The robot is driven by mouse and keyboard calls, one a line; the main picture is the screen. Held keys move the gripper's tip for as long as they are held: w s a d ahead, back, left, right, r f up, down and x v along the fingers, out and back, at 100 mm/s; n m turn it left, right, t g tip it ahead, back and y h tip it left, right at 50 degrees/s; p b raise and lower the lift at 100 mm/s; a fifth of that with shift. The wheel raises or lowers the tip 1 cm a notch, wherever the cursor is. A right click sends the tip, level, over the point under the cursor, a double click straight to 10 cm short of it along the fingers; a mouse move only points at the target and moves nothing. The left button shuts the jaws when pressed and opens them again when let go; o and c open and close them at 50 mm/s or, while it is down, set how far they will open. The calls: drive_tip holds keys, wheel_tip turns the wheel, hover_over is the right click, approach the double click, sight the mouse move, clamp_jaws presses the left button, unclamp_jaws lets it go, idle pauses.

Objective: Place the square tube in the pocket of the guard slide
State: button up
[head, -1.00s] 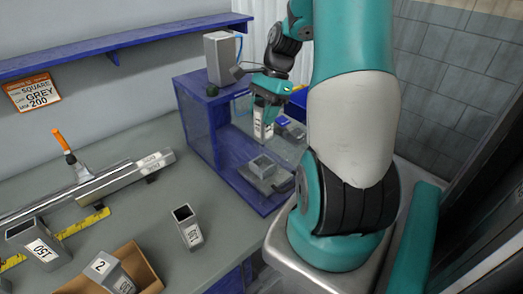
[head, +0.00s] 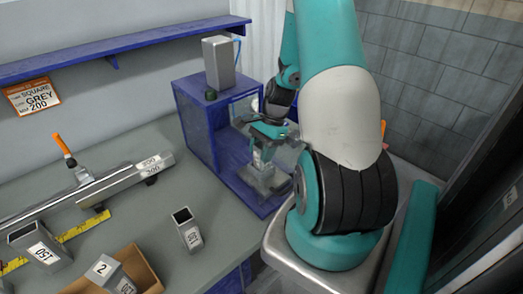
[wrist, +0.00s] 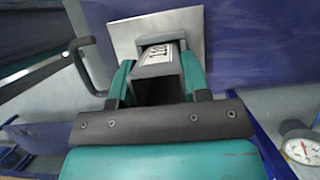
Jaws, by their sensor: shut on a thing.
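A grey square tube with a white label (head: 262,158) is held upright in my gripper (head: 265,142) inside the blue guard box. The teal fingers are shut on the tube's two sides; the wrist view shows its open end and label (wrist: 158,52) between them. The guard slide (head: 256,184) is a grey metal plate at the front of the box, also seen in the wrist view (wrist: 192,22). The tube's lower end is over the slide's pocket, which is hidden behind the tube and fingers. I cannot tell whether the tube is inside it.
The blue guard box (head: 207,135) stands close around my gripper, with a grey unit (head: 219,62) on top. Other tubes (head: 187,230) (head: 40,247) stand on the table, with a cardboard box (head: 145,274) in front. A dial gauge (wrist: 300,148) shows at the wrist view's right.

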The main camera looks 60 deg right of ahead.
drive_tip(key=shift+f, duration=0.15)
drive_tip(key=o, duration=1)
drive_tip(key=b+v, duration=0.2)
drive_tip(key=v, duration=1)
drive_tip(key=w+a+r+n, duration=0.2)
drive_tip(key=a+r+n, duration=0.3)
drive_tip(key=a, duration=0.6)
drive_tip(key=w+a+r+n, duration=0.2)
drive_tip(key=a+n, duration=0.6)
drive_tip(key=a, duration=0.3)
drive_tip(key=s+a+r+n, duration=0.1)
drive_tip(key=s+a+n, duration=0.3)
drive_tip(key=a+n, duration=0.1)
drive_tip(key=s+a+r+n, duration=0.1)
drive_tip(key=s+a+n, duration=0.3)
drive_tip(key=a+n, duration=0.1)
drive_tip(key=s+a+r+n+g, duration=0.1)
drive_tip(key=s+a+n, duration=0.4)
drive_tip(key=a, duration=0.2)
drive_tip(key=shift+a+r, duration=0.15)
drive_tip(key=shift+a, duration=0.1)
